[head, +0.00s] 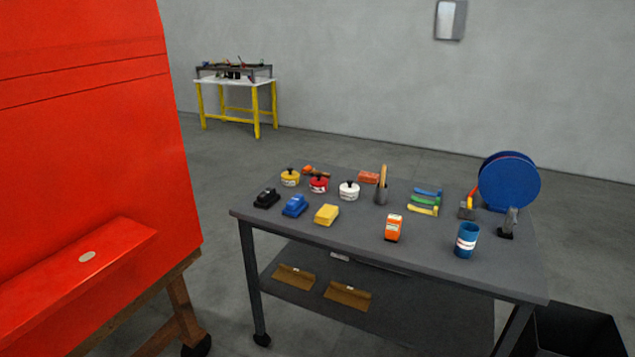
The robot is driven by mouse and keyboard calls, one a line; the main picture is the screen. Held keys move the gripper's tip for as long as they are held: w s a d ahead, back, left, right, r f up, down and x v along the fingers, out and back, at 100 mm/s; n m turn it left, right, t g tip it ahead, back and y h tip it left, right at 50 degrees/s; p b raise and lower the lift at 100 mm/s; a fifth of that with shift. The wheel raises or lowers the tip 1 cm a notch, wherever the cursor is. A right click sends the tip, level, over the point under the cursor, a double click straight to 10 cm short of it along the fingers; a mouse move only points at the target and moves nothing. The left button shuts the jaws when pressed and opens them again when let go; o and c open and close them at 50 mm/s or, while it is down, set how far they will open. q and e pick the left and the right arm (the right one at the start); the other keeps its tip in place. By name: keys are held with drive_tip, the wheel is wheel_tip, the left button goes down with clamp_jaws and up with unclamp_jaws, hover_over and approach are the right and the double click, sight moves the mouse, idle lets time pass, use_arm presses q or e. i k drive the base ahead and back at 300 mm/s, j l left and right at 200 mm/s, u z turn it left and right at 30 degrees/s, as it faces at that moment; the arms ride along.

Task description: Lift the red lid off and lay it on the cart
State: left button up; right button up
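In the head view a small pot with a red lid (319,181) and a dark knob stands at the back left of the grey cart (270,218). The lid appears to sit on the white pot body. A yellow-lidded pot (290,177) stands to its left and a white-lidded pot (349,190) to its right. Neither of my grippers is in view.
An orange box (393,228), blue cup (466,240) and blue disc (509,181) are further right. A large red panel (90,130) fills the left.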

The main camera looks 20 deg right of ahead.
sight(319, 181)
drive_tip(key=i+j, duration=0.8)
drive_tip(key=z, duration=0.05)
